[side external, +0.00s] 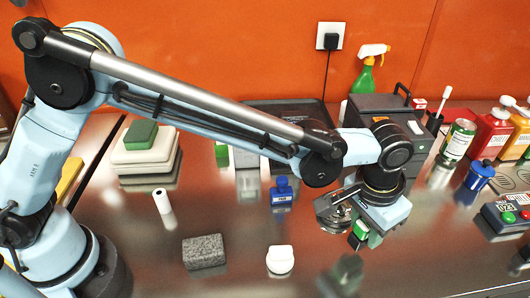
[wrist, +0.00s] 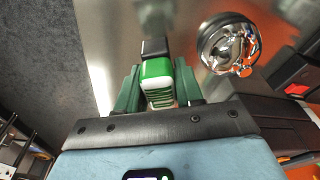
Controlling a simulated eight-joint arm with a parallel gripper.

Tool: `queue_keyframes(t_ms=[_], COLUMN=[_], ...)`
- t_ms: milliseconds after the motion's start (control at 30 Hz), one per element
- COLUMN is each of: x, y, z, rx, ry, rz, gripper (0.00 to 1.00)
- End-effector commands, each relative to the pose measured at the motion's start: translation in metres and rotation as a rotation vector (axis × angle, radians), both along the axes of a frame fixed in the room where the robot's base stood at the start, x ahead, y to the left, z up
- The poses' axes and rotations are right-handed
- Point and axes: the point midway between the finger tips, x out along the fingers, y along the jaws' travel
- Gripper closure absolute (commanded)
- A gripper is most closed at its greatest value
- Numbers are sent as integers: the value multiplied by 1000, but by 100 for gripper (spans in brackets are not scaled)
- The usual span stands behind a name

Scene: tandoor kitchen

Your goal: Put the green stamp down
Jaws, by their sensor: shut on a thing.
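The green stamp (side external: 359,231) is between the fingers of my gripper (side external: 362,238), which is shut on it. In the wrist view the stamp (wrist: 158,80) shows a green and white body with a black end, with a dark green finger on each side. The stamp is held over the shiny metal worktop (side external: 240,225). A dark blurred reflection lies below it in the side view, with a gap between. The side view shows only part of the stamp.
A round shiny metal thing (wrist: 230,43) is close beside the stamp. A blue bottle (side external: 281,191), a white block (side external: 280,260) and a grey speckled block (side external: 204,252) stand to the left. A dark machine (side external: 378,108) is behind. A red-and-green button box (side external: 507,217) is at right. The front middle worktop is clear.

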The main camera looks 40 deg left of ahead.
Motion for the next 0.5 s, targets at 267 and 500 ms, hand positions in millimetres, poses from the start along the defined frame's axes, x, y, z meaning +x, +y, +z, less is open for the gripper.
queue_keyframes(t_ms=[267,500], x=[0,-1], y=[0,0], z=[-32,-33], rx=[0,0], ry=[0,0], rz=[0,-1], gripper=[95,95])
